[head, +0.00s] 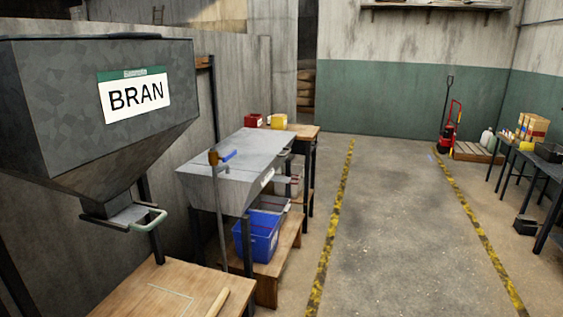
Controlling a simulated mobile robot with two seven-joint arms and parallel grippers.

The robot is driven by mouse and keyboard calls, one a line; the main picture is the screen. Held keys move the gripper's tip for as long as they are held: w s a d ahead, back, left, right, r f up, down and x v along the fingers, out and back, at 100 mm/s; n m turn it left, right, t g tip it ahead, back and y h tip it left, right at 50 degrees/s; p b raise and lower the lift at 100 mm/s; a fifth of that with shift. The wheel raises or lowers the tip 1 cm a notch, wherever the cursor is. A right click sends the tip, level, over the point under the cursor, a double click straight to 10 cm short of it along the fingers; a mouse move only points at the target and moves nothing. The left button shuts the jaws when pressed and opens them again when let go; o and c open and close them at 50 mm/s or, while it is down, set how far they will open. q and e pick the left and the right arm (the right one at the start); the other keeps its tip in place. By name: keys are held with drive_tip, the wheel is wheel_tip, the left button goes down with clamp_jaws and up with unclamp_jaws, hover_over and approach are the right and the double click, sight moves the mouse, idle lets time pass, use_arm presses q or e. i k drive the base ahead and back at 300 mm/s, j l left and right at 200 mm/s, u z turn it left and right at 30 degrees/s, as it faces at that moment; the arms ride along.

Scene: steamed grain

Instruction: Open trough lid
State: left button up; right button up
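A grey metal trough (233,191) stands on legs along the left wall in the head view. Its flat grey lid (243,153) lies over the top and looks shut. A small pale handle (267,178) shows on the side facing the aisle. A pipe with a blue lever (228,156) and a brass-coloured fitting (213,157) rises at the trough's near end. The inside of the trough is hidden. Neither of my grippers is in view.
A hopper marked BRAN (90,100) hangs at left above a wooden table (165,290). A blue bin (257,235) sits on a low wooden stand beneath the trough. The concrete floor (385,220) between yellow-black lines is clear. A dark table (540,170) stands right.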

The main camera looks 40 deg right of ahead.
sight(256, 149)
drive_tip(key=i+l, duration=0.15)
drive_tip(key=l, duration=0.25)
drive_tip(key=i+l+u, duration=0.1)
drive_tip(key=l, duration=0.35)
drive_tip(key=i+l, duration=0.2)
drive_tip(key=l, duration=0.25)
drive_tip(key=i+l+u, duration=0.1)
drive_tip(key=l, duration=0.3)
drive_tip(key=i+l, duration=0.15)
drive_tip(key=l, duration=0.3)
drive_tip(key=i+l+u, duration=0.1)
drive_tip(key=l, duration=0.35)
drive_tip(key=i+l, duration=0.1)
drive_tip(key=l, duration=0.35)
drive_tip(key=i+l+u, duration=0.1)
drive_tip(key=l, duration=0.35)
